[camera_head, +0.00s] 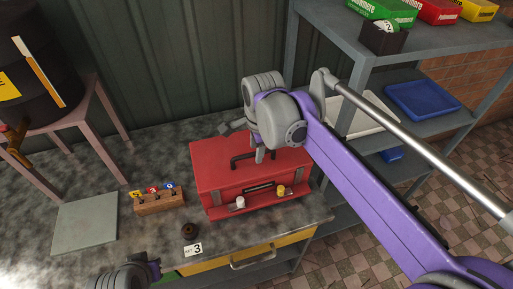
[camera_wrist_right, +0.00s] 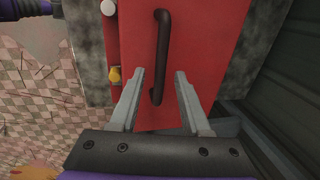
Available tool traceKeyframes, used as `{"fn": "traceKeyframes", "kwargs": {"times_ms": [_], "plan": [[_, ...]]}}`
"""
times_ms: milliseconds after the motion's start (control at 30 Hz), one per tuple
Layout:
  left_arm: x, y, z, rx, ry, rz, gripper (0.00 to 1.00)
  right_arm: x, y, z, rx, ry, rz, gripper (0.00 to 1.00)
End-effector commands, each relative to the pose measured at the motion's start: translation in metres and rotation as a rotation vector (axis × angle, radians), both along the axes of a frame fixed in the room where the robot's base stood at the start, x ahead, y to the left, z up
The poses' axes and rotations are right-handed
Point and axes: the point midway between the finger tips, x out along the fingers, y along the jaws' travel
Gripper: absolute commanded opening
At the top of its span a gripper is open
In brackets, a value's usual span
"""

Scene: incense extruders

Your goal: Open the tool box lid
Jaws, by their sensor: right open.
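The red tool box (camera_head: 222,176) stands on the grey worktop with its lid shut. A black handle (camera_head: 236,161) is on its lid, partly hidden by my right gripper (camera_head: 246,141), which is above the lid. In the right wrist view, the open fingers of my right gripper (camera_wrist_right: 160,75) lie either side of the near end of the black handle (camera_wrist_right: 164,40), apart from it. A white knob (camera_head: 240,202) and a yellow knob (camera_head: 281,190) are at the box's front. My left arm shows only in part at the bottom left; its fingers are not visible.
A flat grey plate (camera_head: 84,224) and a dark round piece (camera_head: 189,231) by a "3" card lie on the worktop. Metal shelving (camera_head: 425,75) stands to the right.

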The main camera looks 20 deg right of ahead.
Motion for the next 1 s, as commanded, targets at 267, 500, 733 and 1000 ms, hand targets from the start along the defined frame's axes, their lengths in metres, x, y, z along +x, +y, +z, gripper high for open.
{"fn": "traceKeyframes", "kwargs": {"times_ms": [267, 500, 733, 1000], "plan": [[0.0000, 0.0000, 0.0001, 0.000, 0.000, 0.000, 0.00, 0.0000, 0.0000, 0.0004, 0.000, 0.000, 0.000, 0.24], [0.0000, 0.0000, 0.0001, 0.000, 0.000, 0.000, 0.00, 0.0000, 0.0000, 0.0005, 0.000, 0.000, 0.000, 0.00], [0.0000, 0.0000, 0.0001, 0.000, 0.000, 0.000, 0.00, 0.0000, 0.0000, 0.0005, 0.000, 0.000, 0.000, 0.00], [0.0000, 0.0000, 0.0001, 0.000, 0.000, 0.000, 0.00, 0.0001, 0.0000, 0.0006, 0.000, -0.001, 0.000, 0.00]]}}
